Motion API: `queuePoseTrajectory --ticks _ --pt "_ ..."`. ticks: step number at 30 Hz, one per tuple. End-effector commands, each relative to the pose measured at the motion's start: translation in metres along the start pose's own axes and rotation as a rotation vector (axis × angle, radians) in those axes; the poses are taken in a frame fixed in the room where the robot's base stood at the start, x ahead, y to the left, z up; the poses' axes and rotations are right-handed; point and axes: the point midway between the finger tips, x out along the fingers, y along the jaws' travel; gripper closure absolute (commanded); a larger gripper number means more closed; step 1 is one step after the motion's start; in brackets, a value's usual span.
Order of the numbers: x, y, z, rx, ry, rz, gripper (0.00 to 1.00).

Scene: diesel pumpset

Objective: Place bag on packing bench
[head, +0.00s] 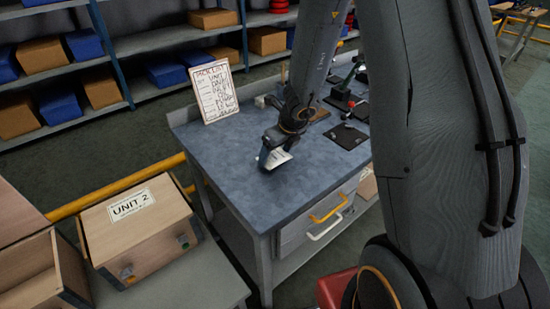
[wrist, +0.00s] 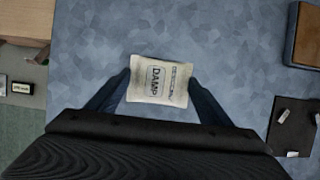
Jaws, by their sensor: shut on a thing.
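A small white bag (wrist: 158,82) with printed lettering, including the word DAMP, is between the two fingers of my gripper (wrist: 158,88) in the wrist view. My gripper is shut on it, with a finger against each side. In the head view, my gripper (head: 270,160) points down over the blue-grey top of the packing bench (head: 235,165), and a white part of the bag (head: 277,158) shows at the fingertips. The bag is at or just above the bench top; I cannot tell whether it touches.
A packing list board (head: 215,91) stands at the bench's back left. Dark mats (head: 347,137) with small parts lie at the right. A wooden box labelled UNIT 2 (head: 137,228) stands on a lower table at the left. Bench top around my gripper is clear.

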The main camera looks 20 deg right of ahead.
Motion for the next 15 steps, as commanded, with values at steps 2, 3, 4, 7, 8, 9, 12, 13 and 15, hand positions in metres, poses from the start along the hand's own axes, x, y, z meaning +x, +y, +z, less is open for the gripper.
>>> queuePoseTrajectory --ticks 2,3,4,7,8,9,12,13,15 --pt "0.0033 -0.0003 -0.0011 -0.001 0.000 0.000 0.52" --pt "0.0032 -0.0002 -0.0012 -0.001 0.000 0.000 0.52" --pt "0.0029 -0.0002 -0.0011 -0.001 0.000 0.000 0.52" --pt "0.0023 -0.0001 -0.0010 -0.001 0.000 0.000 0.52" --pt "0.0023 -0.0001 -0.0010 -0.001 0.000 0.000 0.52" --pt "0.0023 0.0000 -0.0010 -0.001 0.000 0.000 0.52" --pt "0.0043 -0.0001 -0.0017 -0.001 0.000 0.000 0.52" --pt "0.0051 -0.0001 -0.0019 -0.001 0.000 0.000 0.52" --pt "0.0052 0.0000 -0.0024 -0.001 0.000 0.000 0.22"
